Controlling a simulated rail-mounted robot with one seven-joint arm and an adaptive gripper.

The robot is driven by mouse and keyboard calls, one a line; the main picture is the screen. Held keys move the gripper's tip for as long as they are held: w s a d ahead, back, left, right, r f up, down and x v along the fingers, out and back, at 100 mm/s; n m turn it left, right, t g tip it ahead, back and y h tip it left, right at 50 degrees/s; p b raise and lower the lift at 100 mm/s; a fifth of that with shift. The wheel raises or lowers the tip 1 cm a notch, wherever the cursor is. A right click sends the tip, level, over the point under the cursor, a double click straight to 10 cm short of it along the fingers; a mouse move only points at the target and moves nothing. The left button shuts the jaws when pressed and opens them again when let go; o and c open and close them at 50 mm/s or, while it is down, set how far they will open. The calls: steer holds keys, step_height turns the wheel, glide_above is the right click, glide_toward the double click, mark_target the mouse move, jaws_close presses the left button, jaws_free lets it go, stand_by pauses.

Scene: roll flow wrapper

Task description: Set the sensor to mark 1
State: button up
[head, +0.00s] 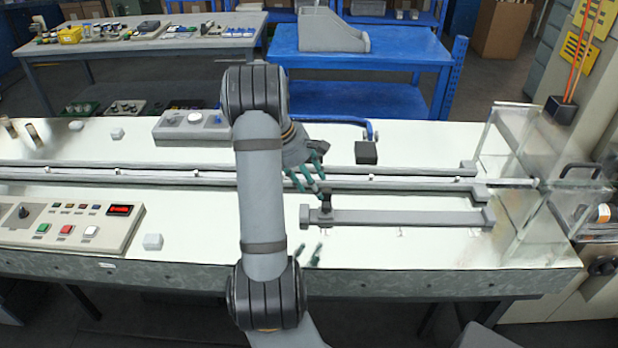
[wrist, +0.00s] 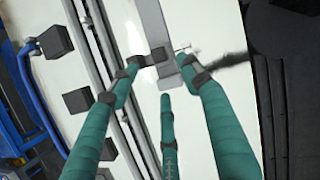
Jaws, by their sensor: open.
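The sensor (head: 325,203) is a small dark block on a short grey rail (head: 410,217), near the rail's left end. In the wrist view the sensor (wrist: 158,56) sits between my fingertips, close to the left one; I cannot tell if they touch. My gripper (head: 314,218) has teal fingers with dark pads and is open, its fingers on both sides of the rail. It also shows in the wrist view (wrist: 164,70). Faint small marks lie on the table along the rail's front side; their numbers are too small to read. My arm hides part of the gripper.
Long conveyor rails (head: 400,182) run behind the short rail. A control panel (head: 70,225) and a white cube (head: 153,241) lie to the left. A black block (head: 366,152) stands behind, and a clear guard (head: 505,135) stands at the right. The table right of my gripper is mostly clear.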

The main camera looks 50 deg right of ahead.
mark_target(327, 205)
steer(key=v, duration=0.2)
steer(key=shift+a+r, duration=0.15)
steer(key=shift+r, duration=0.15)
steer(key=x, duration=1.2)
steer(key=shift+s+d, duration=0.25)
steer(key=shift+d, duration=0.1)
steer(key=shift+r, duration=0.1)
